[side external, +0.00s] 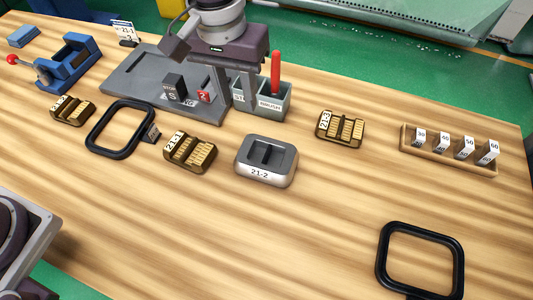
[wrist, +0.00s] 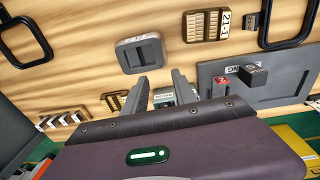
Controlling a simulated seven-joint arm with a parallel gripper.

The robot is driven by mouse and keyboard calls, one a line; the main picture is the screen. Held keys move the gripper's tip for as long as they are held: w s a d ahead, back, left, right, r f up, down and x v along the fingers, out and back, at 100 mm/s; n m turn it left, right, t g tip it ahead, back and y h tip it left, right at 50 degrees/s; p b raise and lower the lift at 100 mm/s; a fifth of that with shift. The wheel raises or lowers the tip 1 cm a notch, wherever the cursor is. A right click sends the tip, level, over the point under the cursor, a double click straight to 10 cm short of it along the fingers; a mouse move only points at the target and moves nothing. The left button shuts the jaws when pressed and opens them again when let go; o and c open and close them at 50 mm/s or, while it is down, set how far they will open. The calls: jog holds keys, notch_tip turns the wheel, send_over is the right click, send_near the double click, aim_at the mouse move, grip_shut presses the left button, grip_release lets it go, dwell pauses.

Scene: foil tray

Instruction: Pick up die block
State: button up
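Several die blocks lie on the wooden table; I cannot tell which one the task means. A silver block marked 21-2 (side external: 266,160) sits in the middle, and in the wrist view (wrist: 140,53) it is just beyond my fingers. A brass block marked 21-1 (side external: 190,152) is left of it. Another brass block marked 21-3 (side external: 341,127) is to its right, and a third (side external: 72,110) lies far left. My gripper (side external: 238,105) is open and empty, raised near the grey bins. In the wrist view the fingers (wrist: 161,80) are spread apart.
The grey bins (side external: 273,107) hold a red-handled brush. A grey plate (side external: 135,80) carries a dark block (side external: 175,87) and a small red piece. Black frames (side external: 120,130) (side external: 421,261) lie left and front right. A wooden rack (side external: 450,158) holds numbered blocks. The front middle is clear.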

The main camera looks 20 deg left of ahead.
send_over(267, 154)
jog(key=shift+g, duration=0.3)
notch_tip(267, 154, down, 8)
jog(key=shift+a+r, duration=0.1)
jog(key=shift+a, duration=0.05)
notch_tip(267, 154, down, 6)
jog(key=shift+f, duration=0.2)
grip_shut()
jog(key=shift+w+r, duration=0.1)
dwell(0.4)
